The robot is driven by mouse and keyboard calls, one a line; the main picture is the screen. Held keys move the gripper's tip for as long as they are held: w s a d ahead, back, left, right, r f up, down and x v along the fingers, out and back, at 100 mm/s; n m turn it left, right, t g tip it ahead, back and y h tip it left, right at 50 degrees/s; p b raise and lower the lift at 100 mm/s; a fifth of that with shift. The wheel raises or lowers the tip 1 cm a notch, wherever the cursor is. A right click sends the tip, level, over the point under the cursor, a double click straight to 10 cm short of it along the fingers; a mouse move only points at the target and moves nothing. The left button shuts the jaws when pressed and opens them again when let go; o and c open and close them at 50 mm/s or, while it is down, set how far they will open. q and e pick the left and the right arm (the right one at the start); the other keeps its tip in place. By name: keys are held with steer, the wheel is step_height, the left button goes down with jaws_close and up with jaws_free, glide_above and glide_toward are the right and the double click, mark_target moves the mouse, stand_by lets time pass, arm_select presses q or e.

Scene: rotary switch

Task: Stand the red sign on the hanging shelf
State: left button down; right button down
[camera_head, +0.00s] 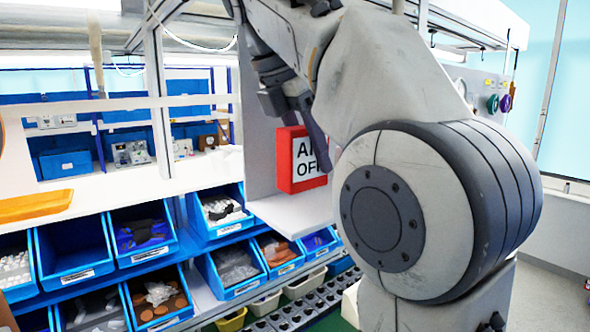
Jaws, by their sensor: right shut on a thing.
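The red sign (285,165), a block with a white face and black letters partly reading "OFF", is upright. My right gripper (298,112) points down at its top and is shut on it. My right arm covers the sign's right part. A white shelf with a tall side panel (259,135), which looks like the hanging shelf, lies behind and below; its flat board (283,214) shows under the sign. I cannot tell whether the sign's bottom touches the board. My left gripper is not in view.
Blue bins (75,247) with parts fill the sloped racks at lower left. A white worktop (110,190) holds an orange-yellow tray (35,206). A metal upright (155,90) stands left of the shelf. My right arm fills the right half of the view.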

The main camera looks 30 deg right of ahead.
mark_target(311, 173)
steer(key=shift+f, duration=1.65)
steer(key=shift+f, duration=0.1)
steer(key=shift+c, duration=2)
jaws_free()
